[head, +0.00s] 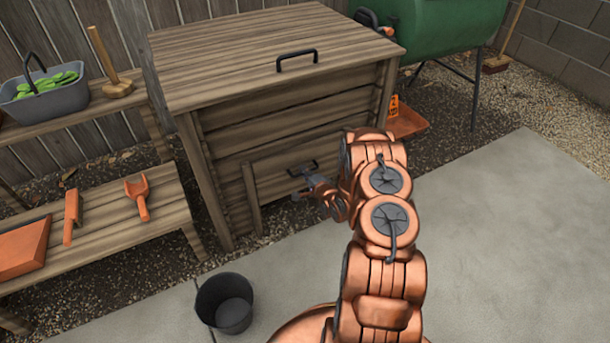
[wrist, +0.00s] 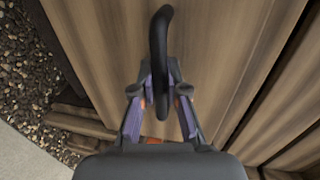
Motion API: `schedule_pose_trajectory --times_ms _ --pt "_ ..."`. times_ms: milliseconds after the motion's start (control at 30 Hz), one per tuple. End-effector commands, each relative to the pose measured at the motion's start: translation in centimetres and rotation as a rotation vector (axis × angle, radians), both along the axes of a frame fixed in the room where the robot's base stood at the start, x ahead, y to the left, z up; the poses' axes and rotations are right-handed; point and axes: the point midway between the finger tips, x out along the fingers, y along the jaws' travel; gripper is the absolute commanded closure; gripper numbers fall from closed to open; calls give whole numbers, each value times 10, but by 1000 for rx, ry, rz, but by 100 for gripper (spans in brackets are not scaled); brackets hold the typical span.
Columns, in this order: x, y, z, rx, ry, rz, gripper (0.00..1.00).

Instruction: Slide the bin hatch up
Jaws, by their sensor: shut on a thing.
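The wooden compost bin (head: 215,150) stands against the fence with its lid down. Its hatch (head: 268,182) is a plank panel low on the front, between upright rails; my arm covers its right part. The hatch's black bar handle (head: 302,166) shows just above my gripper (head: 304,184) in the head view. In the wrist view, my gripper (wrist: 160,92) has its fingers closed on the black handle (wrist: 160,35), in front of the wooden hatch panel (wrist: 108,45).
A black bucket (head: 225,303) stands on the paving left of my arm. A bench (head: 108,222) with orange tools is at the left. A green tumbler (head: 440,30) stands behind right. Paving (head: 510,230) at the right is clear.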

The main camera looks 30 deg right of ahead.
Motion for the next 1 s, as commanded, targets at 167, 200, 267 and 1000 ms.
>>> schedule_pose_trajectory --times_ms 167,200,267,1000 --pt "-1 1 1 2 4 0 100" --pt "-1 1 1 2 4 0 100" --pt "-1 1 1 2 4 0 100" --pt "-2 0 2 1 2 -1 61"
